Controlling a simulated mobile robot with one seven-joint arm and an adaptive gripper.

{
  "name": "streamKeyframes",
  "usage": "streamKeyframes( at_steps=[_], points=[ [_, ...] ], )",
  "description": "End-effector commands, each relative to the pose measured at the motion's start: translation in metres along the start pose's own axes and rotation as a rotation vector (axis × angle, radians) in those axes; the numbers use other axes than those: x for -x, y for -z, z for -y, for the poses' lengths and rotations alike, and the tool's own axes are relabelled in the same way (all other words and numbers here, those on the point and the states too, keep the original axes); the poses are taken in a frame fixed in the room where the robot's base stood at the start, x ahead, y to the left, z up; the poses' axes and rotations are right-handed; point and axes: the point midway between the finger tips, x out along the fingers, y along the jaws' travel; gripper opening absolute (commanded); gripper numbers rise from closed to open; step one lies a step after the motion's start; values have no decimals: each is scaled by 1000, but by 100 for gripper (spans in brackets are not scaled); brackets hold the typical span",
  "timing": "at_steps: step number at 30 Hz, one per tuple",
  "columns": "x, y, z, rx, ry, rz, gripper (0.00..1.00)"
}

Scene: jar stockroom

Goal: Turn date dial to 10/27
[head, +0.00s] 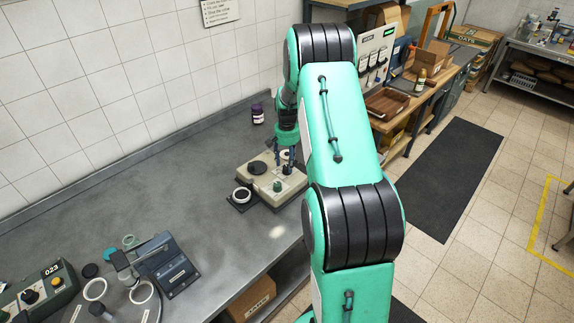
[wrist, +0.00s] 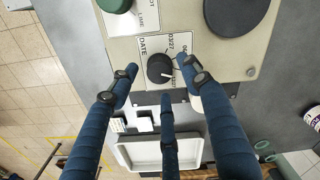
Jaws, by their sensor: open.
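The date dial (wrist: 160,68) is a small black knob on a white label printed DATE, on the beige machine (wrist: 120,50). Date marks sit around its right side; 03/27 reads at the top. A light pointer line on the knob seems to face right and slightly down, but the exact mark is unclear. My gripper (wrist: 157,76) is open, with blue fingers on the left and right of the dial and a third below it, apparently not touching it. In the head view my gripper (head: 284,158) is above the beige machine (head: 262,196), partly behind my arm.
A green knob (wrist: 114,4) and a large black disc (wrist: 213,14) share the machine's top. A white tray (wrist: 150,148) lies at its near side. A dark-lidded jar (head: 257,114) stands behind. The counter (head: 170,180) left of the machine is largely clear.

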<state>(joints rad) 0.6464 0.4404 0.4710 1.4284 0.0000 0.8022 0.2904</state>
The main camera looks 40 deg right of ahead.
Motion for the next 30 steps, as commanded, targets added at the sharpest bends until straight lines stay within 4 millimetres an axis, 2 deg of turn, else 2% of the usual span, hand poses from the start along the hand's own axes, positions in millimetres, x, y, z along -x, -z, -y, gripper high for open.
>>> streamKeyframes(
  at_steps=[12,18,23,30],
  points=[
    [68,1,0,0,1,-4,48],
    [92,1,0,0,1,-4,48],
    [100,1,0,0,1,-4,48],
    [102,1,0,0,1,-3,48]
  ],
)
